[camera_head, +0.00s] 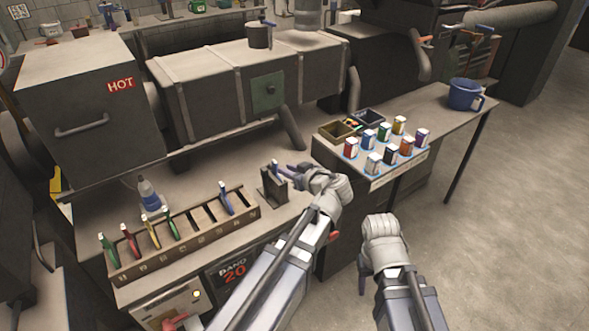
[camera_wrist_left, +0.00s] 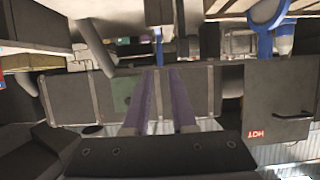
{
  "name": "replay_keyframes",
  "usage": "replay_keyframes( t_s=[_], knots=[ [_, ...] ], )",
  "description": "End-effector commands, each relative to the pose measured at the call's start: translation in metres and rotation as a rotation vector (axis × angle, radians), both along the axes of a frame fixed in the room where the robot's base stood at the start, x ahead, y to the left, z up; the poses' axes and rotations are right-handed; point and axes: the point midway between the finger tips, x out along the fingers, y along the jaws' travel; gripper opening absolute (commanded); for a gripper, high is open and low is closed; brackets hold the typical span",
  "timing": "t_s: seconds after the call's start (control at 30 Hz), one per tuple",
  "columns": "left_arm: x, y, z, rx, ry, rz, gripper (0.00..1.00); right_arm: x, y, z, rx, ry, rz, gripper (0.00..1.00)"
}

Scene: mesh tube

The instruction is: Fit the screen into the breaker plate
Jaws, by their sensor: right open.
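My left gripper (camera_head: 285,171) is just right of a dark upright stand (camera_head: 272,188) on the bench, close to a small blue piece (camera_head: 275,164) at its top. In the left wrist view its two purple fingers (camera_wrist_left: 164,78) are apart with nothing seen between them; a blue upright piece (camera_wrist_left: 158,46) shows beyond the tips. My right gripper (camera_head: 366,278) hangs low in front of the right bench, away from the objects; its fingers are mostly hidden. I cannot tell for certain which pieces are the screen and the breaker plate.
A slotted rack (camera_head: 190,238) holds several coloured handles, some slots empty. A spray bottle (camera_head: 148,194) stands behind it. A HOT-marked machine (camera_head: 90,100) bounds the back left.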

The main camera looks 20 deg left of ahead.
Motion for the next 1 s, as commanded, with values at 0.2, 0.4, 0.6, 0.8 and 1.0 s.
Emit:
replay_keyframes(
  t_s=[0.2,0.4,0.6,0.8,1.0],
  knots=[
    [-0.002,0.003,0.003,0.000,0.000,0.000,0.24,0.000,0.000,0.003,0.000,0.000,0.000,0.50],
    [-0.009,-0.001,-0.005,-0.008,0.051,-0.009,0.24,0.000,0.000,0.003,0.000,0.000,0.000,0.50],
    [-0.066,-0.038,-0.062,-0.083,0.467,-0.154,0.24,0.000,0.000,0.003,0.000,0.000,0.000,0.50],
    [-0.145,-0.104,-0.114,-0.191,0.951,-0.521,0.24,0.000,0.000,0.003,0.000,0.000,0.000,0.50],
    [-0.200,-0.153,-0.130,-0.262,1.209,-0.876,0.24,0.000,0.000,0.003,0.000,0.000,0.000,0.50]
  ],
)
